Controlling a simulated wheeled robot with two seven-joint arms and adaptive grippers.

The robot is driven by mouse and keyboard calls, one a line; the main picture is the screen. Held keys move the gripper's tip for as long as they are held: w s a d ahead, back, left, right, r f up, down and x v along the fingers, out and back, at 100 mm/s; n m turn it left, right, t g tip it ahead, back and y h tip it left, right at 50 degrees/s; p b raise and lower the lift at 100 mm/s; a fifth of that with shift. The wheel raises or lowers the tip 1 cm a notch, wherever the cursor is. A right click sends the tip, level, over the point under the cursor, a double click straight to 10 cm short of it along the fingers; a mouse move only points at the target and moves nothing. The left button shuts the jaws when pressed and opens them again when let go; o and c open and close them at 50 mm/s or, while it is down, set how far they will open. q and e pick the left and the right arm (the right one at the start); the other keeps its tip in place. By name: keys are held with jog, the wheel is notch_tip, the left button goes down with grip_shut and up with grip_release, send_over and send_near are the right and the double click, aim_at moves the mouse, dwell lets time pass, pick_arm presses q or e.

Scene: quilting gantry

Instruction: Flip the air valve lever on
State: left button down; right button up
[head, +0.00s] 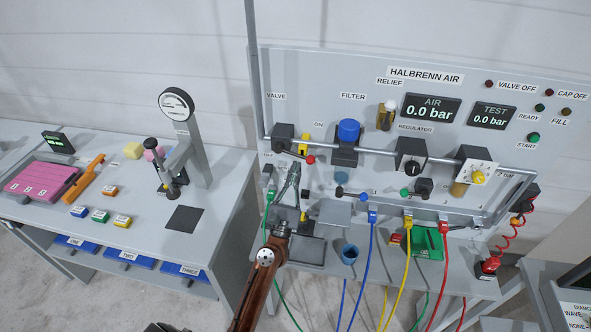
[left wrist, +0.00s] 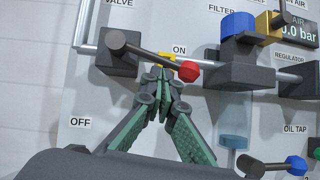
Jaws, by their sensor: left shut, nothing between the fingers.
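The air valve (head: 283,137) is a dark block on the pipe at the panel's left, below the VALVE label. Its dark lever with a red knob (head: 310,160) points right and slightly down. In the left wrist view the lever (left wrist: 150,55) crosses just under the ON label (left wrist: 179,49); the OFF label (left wrist: 80,122) is lower left. My left gripper (head: 295,168) is shut and empty, its fingertips (left wrist: 160,74) close beneath the lever; I cannot tell whether they touch it. The AIR display (head: 430,109) reads 0.0 bar. My right gripper is not in view.
A yellow piece (head: 304,143) sits beside the valve, partly behind the lever. The filter (head: 347,131) with its blue cap and the regulator (head: 410,155) follow along the pipe. Coloured hoses (head: 366,265) hang below. A side table (head: 221,205) stands left.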

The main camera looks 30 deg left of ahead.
pick_arm(q)
jog(key=a+f+b+v, duration=0.1)
jog(key=a+b+v, duration=0.1)
jog(key=b+v, duration=0.5)
jog(key=v, duration=0.4)
jog(key=shift+d+f, duration=0.35)
